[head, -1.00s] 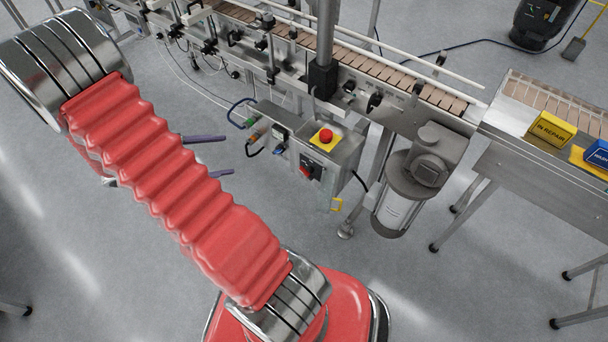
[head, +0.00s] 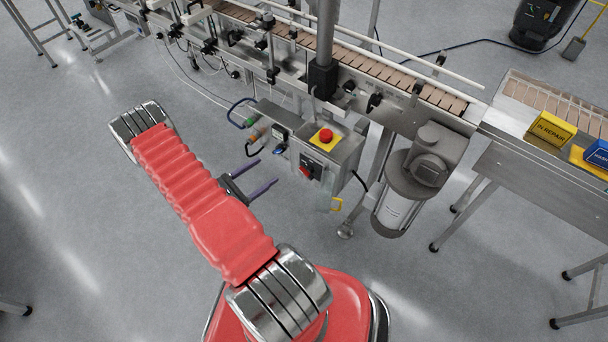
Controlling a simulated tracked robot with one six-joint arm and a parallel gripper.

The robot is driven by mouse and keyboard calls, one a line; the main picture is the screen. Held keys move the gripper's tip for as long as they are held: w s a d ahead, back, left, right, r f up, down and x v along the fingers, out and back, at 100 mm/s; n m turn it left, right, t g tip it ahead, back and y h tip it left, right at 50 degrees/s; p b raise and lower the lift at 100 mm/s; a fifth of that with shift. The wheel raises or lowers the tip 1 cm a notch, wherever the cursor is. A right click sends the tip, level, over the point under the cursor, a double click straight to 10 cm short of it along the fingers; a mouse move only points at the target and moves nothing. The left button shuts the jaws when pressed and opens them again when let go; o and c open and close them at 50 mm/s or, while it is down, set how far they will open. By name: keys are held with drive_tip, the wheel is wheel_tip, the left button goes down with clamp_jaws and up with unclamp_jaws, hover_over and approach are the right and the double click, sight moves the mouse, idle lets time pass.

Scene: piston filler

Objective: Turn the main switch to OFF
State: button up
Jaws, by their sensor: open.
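The main switch (head: 307,172) is a red rotary knob on a dark plate, on the front of the grey control box (head: 343,155) under the conveyor. Its exact position is too small to read. A red emergency button (head: 326,136) on a yellow plate sits on top of the box. My gripper (head: 269,172) is open and empty, its two purple-grey fingers pointing right toward the box. The fingertips appear left of the switch and apart from it. My red-sleeved arm hides part of the gripper's base.
The conveyor (head: 400,78) runs behind the box. Cables and connectors (head: 251,128) stand at the box's left. A motor (head: 408,185) hangs at its right. A yellow "IN REPAIR" block (head: 551,128) and a blue block (head: 598,152) lie on the right table. Floor in front is clear.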

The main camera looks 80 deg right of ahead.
sight(303, 173)
drive_tip(key=s+f+n+t+h, duration=0.1)
drive_tip(key=s+f+n, duration=0.1)
drive_tip(key=f, duration=0.4)
drive_tip(key=s+f+n+t, duration=0.1)
drive_tip(key=s+f+n, duration=0.1)
drive_tip(key=s+f, duration=0.2)
wheel_tip(303, 173, down, 2)
drive_tip(key=shift+s+a+f+t+h, duration=0.25)
drive_tip(key=shift+a+t+h, duration=0.05)
drive_tip(key=shift+a+h, duration=0.1)
drive_tip(key=shift+d, duration=0.1)
drive_tip(key=shift+x, duration=6.85)
drive_tip(key=shift+s, duration=0.1)
drive_tip(key=shift+c, duration=0.5)
drive_tip(key=c, duration=0.8)
